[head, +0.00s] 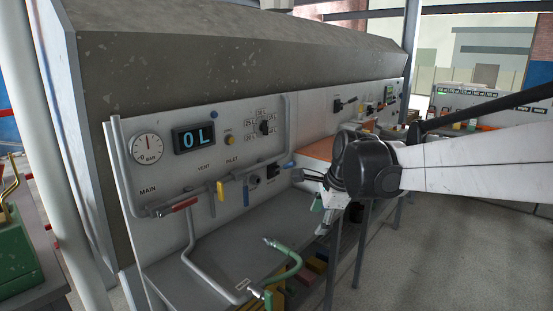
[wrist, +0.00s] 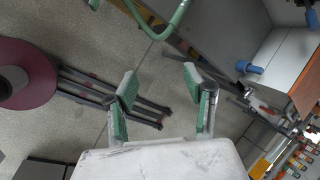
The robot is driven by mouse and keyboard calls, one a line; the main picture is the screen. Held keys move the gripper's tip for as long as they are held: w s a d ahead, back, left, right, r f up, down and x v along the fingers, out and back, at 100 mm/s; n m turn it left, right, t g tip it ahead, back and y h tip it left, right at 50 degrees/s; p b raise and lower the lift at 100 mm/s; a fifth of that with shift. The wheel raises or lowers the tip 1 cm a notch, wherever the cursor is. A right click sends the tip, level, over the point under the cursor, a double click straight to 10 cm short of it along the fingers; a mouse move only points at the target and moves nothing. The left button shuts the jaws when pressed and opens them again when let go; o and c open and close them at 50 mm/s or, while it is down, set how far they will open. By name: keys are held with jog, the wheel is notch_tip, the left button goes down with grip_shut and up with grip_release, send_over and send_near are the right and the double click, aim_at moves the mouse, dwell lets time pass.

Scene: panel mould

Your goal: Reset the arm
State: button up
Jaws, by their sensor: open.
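My gripper (head: 322,202) hangs in front of the panel's lower right side in the head view, pointing left and down, partly hidden by my own wrist. In the wrist view my gripper (wrist: 160,78) shows two green-padded fingers spread wide apart. Nothing is between the fingers; the floor shows through the gap. The grey panel (head: 205,165) carries a round gauge (head: 148,149), a display (head: 194,138) reading what looks like "0L", and a pipe with a red handle (head: 178,206).
A green hose (head: 290,268) with metal ends curves over the lower shelf; a green hose (wrist: 172,22) crosses the top of the wrist view. An orange-topped surface (head: 318,150) lies behind my gripper. A dark red round object (wrist: 40,88) stands at left. Open floor (head: 440,240) lies at right.

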jog(key=s+d+f+n+t, duration=0.1)
jog(key=s+d+n, duration=0.2)
jog(key=s, duration=0.6)
jog(key=s+d+f+n+t+h, duration=0.1)
jog(key=s+d+n, duration=0.2)
jog(key=s+n, duration=0.5)
jog(key=s+d+f+n+h, duration=0.1)
jog(key=s+n, duration=0.4)
jog(key=s, duration=0.6)
jog(key=shift+d+n+t, duration=0.4)
jog(key=shift+d, duration=0.5)
